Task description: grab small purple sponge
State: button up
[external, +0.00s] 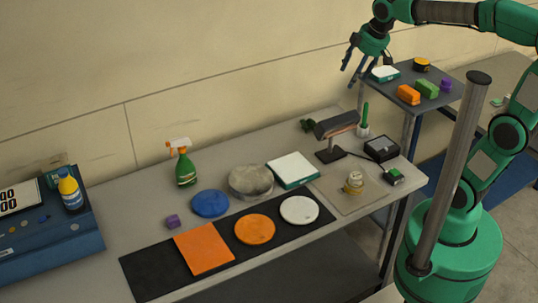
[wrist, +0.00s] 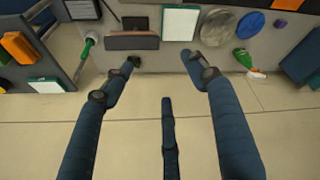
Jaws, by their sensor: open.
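A small purple sponge-like block (external: 172,221) lies on the long grey table, left of the blue round pad; it also shows small in the wrist view (wrist: 280,23). A second small purple block (external: 446,84) lies on the raised side shelf at the right, beside a green block. The pictures do not settle which one the task names. My gripper (external: 362,70) is high above the far right end of the table, its fingers spread and empty. In the wrist view its fingers (wrist: 162,68) reach towards the table with nothing between them.
A lamp-like stand (external: 336,130) and a green-handled brush (external: 364,122) stand below my gripper. A green spray bottle (external: 184,166) and a yellow bottle (external: 71,192) stand at the left. The side shelf also carries orange (external: 408,95) and green blocks (external: 427,88).

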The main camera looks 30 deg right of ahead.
jog(key=w+a+n+g+p, duration=0.1)
jog(key=w+a+n+p, duration=0.2)
jog(key=w+a+n, duration=0.75)
jog(key=w+a+f+n+g+p, duration=0.1)
jog(key=w+a+f+n, duration=0.2)
jog(key=a, duration=0.7)
jog(key=w+a+f+p, duration=0.1)
jog(key=w+a+f, duration=0.3)
jog(key=a, duration=0.7)
jog(key=n+g+h+p, duration=0.15)
jog(key=n+p, duration=0.25)
jog(key=n, duration=1)
send_over(172, 217)
notch_tip(172, 217, down, 25)
jog(key=shift+g+y, duration=0.25)
jog(key=shift+f, duration=0.1)
notch_tip(172, 217, down, 8)
jog(key=shift+f+p, duration=0.2)
jog(key=shift+p, duration=0.25)
